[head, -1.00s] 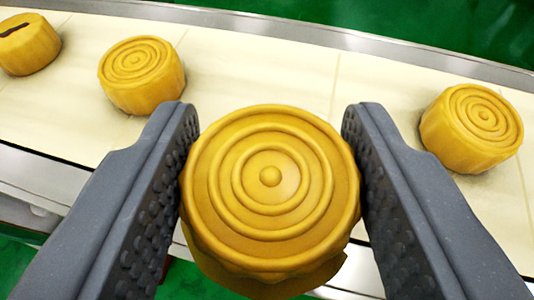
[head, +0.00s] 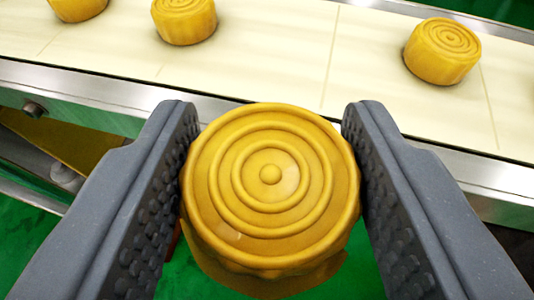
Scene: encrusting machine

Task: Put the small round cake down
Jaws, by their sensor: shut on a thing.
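The small round cake (head: 270,185) is golden brown with raised concentric rings and a central knob on top. It is between the two dark grey padded fingers of my gripper (head: 270,180), which is shut on it. The held cake is upright, in front of the near edge of a cream conveyor belt (head: 280,60), with green floor below it. Its underside is hidden.
Similar cakes stand on the belt: one at the right (head: 442,50), one at the upper left (head: 184,20), and one cut off at the top left (head: 78,8). A metal rail (head: 90,88) edges the belt. The belt between the cakes is clear.

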